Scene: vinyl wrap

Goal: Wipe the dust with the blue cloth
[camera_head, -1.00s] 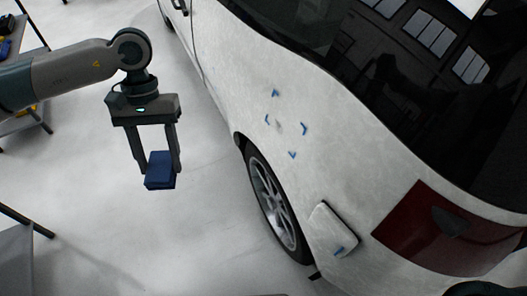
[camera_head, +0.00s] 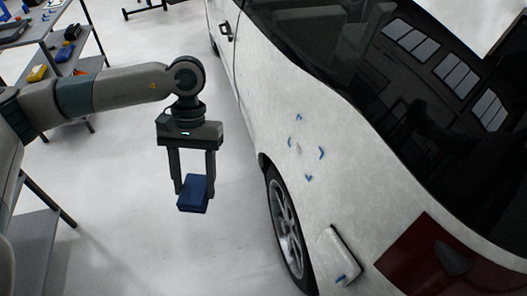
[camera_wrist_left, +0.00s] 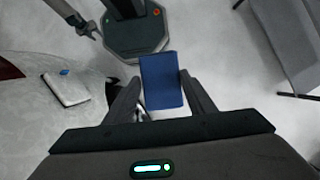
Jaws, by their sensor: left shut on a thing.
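The blue cloth (camera_head: 193,194) is a folded block held between the fingertips of my left gripper (camera_head: 195,180). It hangs above the floor, to the left of the white car and apart from it. In the left wrist view the cloth (camera_wrist_left: 162,82) sits between the two fingers. A small dull dust spot (camera_head: 299,150) shows on the car's side panel (camera_head: 330,130), ringed by several blue corner marks (camera_head: 309,178). My right gripper (camera_wrist_left: 88,28) shows at the top left of the wrist view, small and empty, its fingers apart.
The car's wheel (camera_head: 285,225) is below the marked panel. A white pad-like piece (camera_head: 338,257) with a blue mark sits on the car's lower side. Shelves with tools (camera_head: 62,62) stand at the left. The floor between is clear.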

